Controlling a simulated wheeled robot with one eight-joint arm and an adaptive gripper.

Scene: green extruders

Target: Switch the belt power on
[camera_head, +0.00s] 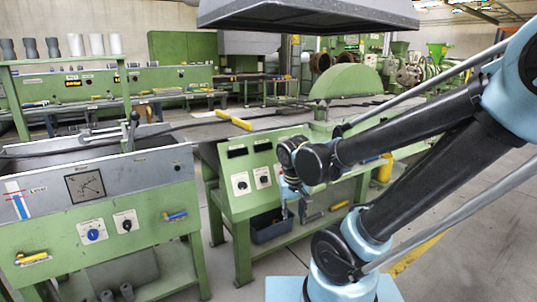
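A green machine cabinet (232,210) stands in the middle with a sloped control panel. The panel carries a rotary switch on a white plate (240,184) and a second one to its right (263,177). Dark display windows sit above them. Their labels are too small to read, so I cannot tell which is the belt power switch. My gripper (290,208) hangs in front of the right part of this panel, to the right of both switches, and appears apart from them. My wrist hides part of the panel. Its fingers are too small and dark to read.
A grey water tank (150,170) with a gauge, a blue knob (93,235) and a black knob (127,225) stands left. A dark blue bin (270,228) sits on the cabinet's lower shelf. A grey hood (310,14) hangs above. Open floor lies at right.

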